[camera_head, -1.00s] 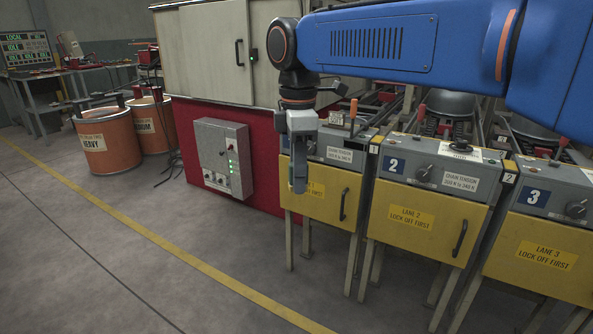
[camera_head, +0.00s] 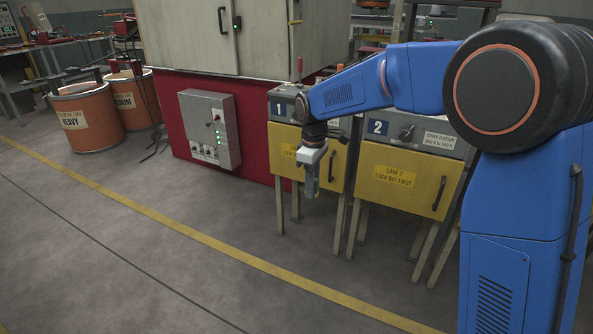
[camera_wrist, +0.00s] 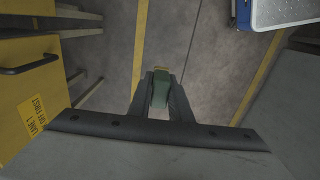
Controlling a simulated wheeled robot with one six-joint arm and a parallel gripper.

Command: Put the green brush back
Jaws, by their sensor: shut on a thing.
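My gripper (camera_head: 312,180) hangs pointing down in front of the yellow lane 1 cabinet in the head view. In the wrist view its two dark fingers are shut on a green thing (camera_wrist: 160,90), which I take to be the green brush. Only a short green block with a paler end shows between the fingers. Its bristles cannot be made out. The held thing is above the floor, apart from the cabinet front as far as I can see.
The yellow lane 1 cabinet (camera_head: 284,158) and lane 2 cabinet (camera_head: 425,186) stand behind my arm. A grey control box (camera_head: 210,130) is on the red base to the left. Orange drums (camera_head: 88,118) stand at far left. The floor (camera_head: 130,240) in front is open, crossed by a yellow line.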

